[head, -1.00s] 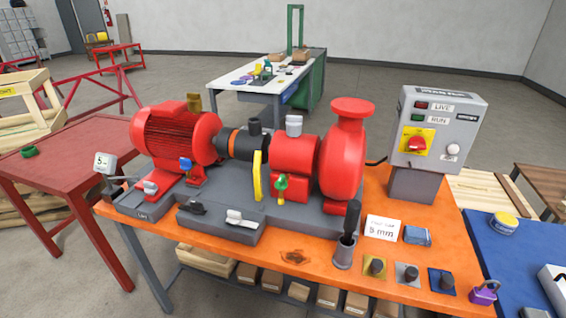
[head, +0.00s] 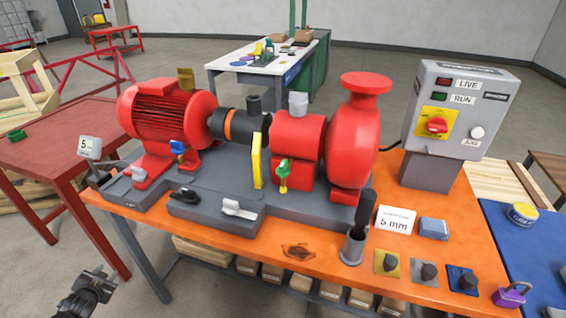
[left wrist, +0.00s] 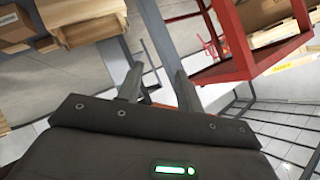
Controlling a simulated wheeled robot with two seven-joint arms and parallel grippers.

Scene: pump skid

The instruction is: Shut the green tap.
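The green tap (head: 283,172) is on the front of the red pump casing (head: 297,148), to the right of a yellow upright guard. Its green handle stands roughly upright, with a yellow part below. My left gripper (head: 98,278) is low at the bottom left of the head view, in front of the orange bench (head: 268,243) and well away from the tap. In the left wrist view its two fingers (left wrist: 158,80) stand apart with nothing between them. My right gripper is not in view.
A blue-handled tap (head: 177,148) sits by the red motor (head: 165,115). A grey control box (head: 450,110) stands at the right. A grey cup (head: 353,247) with a black-handled tool stands near the bench's front edge. A red table (head: 60,140) is at the left.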

